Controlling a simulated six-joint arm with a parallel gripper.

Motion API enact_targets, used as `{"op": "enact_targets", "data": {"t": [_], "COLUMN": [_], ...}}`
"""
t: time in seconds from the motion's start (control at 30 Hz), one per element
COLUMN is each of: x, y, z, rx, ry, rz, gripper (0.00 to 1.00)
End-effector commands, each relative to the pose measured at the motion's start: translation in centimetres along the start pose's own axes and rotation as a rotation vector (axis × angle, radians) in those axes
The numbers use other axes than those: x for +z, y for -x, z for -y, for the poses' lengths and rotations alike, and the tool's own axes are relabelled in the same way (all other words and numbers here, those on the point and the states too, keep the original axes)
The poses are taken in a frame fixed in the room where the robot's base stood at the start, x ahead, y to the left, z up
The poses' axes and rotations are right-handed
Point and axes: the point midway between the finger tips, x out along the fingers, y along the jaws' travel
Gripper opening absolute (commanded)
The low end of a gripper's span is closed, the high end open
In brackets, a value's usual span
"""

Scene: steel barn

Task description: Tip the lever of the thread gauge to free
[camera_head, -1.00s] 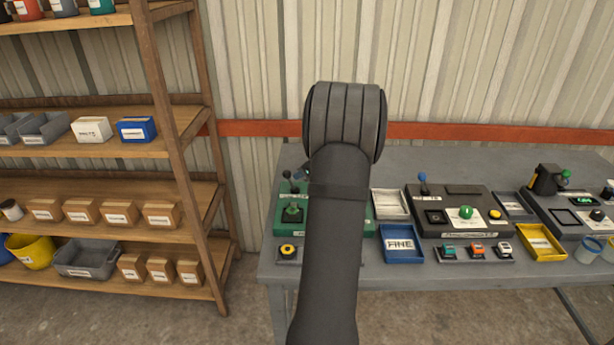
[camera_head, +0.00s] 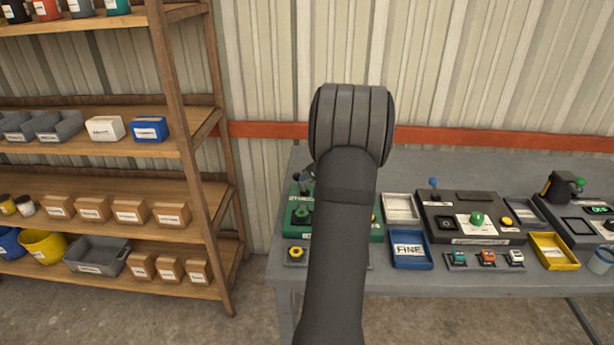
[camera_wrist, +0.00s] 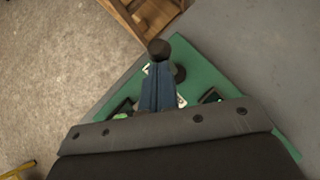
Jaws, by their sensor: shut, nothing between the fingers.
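The green gauge (camera_head: 299,228) stands at the left end of the bench, partly hidden behind my arm; its label is too small to read surely. In the wrist view the green gauge (camera_wrist: 205,75) lies under my gripper. My gripper (camera_wrist: 158,70) is shut and empty, its bluish fingers pointing at the lever's round black knob (camera_wrist: 159,47). The knob shows just beyond the fingertips; I cannot tell whether they touch.
A dark grey device (camera_head: 466,205) with a blue-knobbed lever stands to the right. A blue tray (camera_head: 411,262) marked FINE and a white tray (camera_head: 401,209) lie between the devices. A wooden shelf (camera_head: 190,150) stands left of the bench.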

Motion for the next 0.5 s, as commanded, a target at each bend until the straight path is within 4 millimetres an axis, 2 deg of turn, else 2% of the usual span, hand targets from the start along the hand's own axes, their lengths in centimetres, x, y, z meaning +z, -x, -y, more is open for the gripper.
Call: {"op": "enact_targets", "data": {"t": [0.33,0.5], "x": [1.0,0.9], "y": [1.0,1.4], "z": [0.1,0.1], "rx": [-0.002,-0.001], "ry": [0.002,0.0], "rz": [0.001,0.0], "gripper": [0.0,0.0]}}
